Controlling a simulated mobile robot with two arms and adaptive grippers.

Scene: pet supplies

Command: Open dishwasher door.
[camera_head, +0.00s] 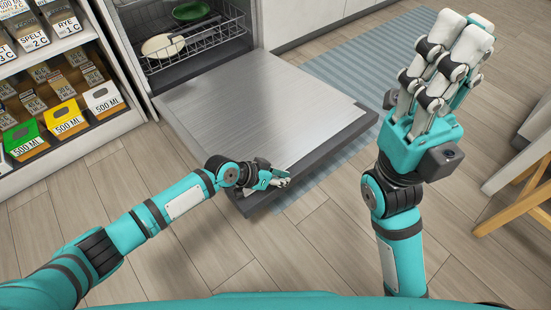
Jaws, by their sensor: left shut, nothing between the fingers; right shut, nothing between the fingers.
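The dishwasher (128,42) stands at the top, left of centre. Its door (235,95) is folded down, lying nearly flat with its grey inner face up. My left gripper (284,182) is shut and empty, at the door's near outer edge; it overlaps the edge in the picture, and I cannot tell whether it touches. My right gripper (460,30) is shut and empty, pointing up, well to the right of the door.
A rack (200,42) inside the dishwasher holds a pale plate (162,46) and a green bowl (190,10). A shelf of cartons (68,118) stands at left. A striped blue rug (345,72) lies beyond the door. A wooden-legged chair (520,190) is at right. Floor in front is clear.

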